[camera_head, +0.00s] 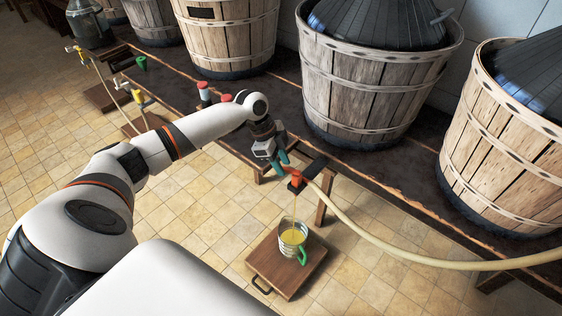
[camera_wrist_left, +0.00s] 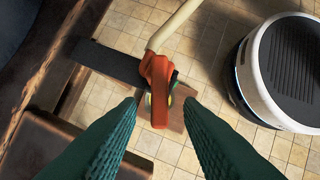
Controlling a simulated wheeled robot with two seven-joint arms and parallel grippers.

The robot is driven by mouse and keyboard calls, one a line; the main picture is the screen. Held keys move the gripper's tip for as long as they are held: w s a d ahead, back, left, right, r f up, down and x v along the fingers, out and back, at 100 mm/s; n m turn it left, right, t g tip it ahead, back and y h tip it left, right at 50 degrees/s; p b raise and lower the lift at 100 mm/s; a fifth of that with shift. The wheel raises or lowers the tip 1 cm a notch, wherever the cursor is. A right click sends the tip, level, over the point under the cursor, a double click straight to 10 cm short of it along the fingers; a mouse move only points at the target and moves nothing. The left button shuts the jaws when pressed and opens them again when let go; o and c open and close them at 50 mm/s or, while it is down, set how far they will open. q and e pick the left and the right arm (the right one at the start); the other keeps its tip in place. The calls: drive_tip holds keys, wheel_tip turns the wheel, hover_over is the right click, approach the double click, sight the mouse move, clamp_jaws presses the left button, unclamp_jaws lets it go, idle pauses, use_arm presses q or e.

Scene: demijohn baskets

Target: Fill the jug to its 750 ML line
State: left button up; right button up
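The jug (camera_head: 291,238) stands on a low wooden stand (camera_head: 270,263) on the floor and has a green handle (camera_head: 303,255). A thin yellow stream falls into it from the red tap (camera_head: 296,179), and yellow liquid shows inside. The fill line is too small to read. My left gripper (camera_head: 281,162) is just above and left of the tap. In the left wrist view its teal fingers (camera_wrist_left: 160,104) are apart, with the red tap (camera_wrist_left: 157,85) ahead between their tips, not gripped. The tap hides most of the jug there. My right gripper is in neither view.
A pale hose (camera_head: 400,256) runs from the tap to the right. Slatted baskets with dark demijohns (camera_head: 370,85) line the bench (camera_head: 400,170). The tiled floor is clear left of the stand.

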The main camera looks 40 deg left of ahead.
use_arm(q)
clamp_jaws()
drive_tip(key=shift+w+a+r+m+p, duration=0.1)
drive_tip(key=shift+w+r+m+p, duration=0.05)
drive_tip(key=shift+w+m+p, duration=0.3)
drive_tip(key=shift+w+m+g, duration=0.3)
drive_tip(key=shift+m+g, duration=0.15)
drive_tip(key=shift+m, duration=0.55)
drive_tip(key=shift+w+m+g, duration=0.25)
drive_tip(key=shift+m+g, duration=0.2)
drive_tip(key=shift+m, duration=0.5)
drive_tip(key=shift+o, duration=0.5)
unclamp_jaws()
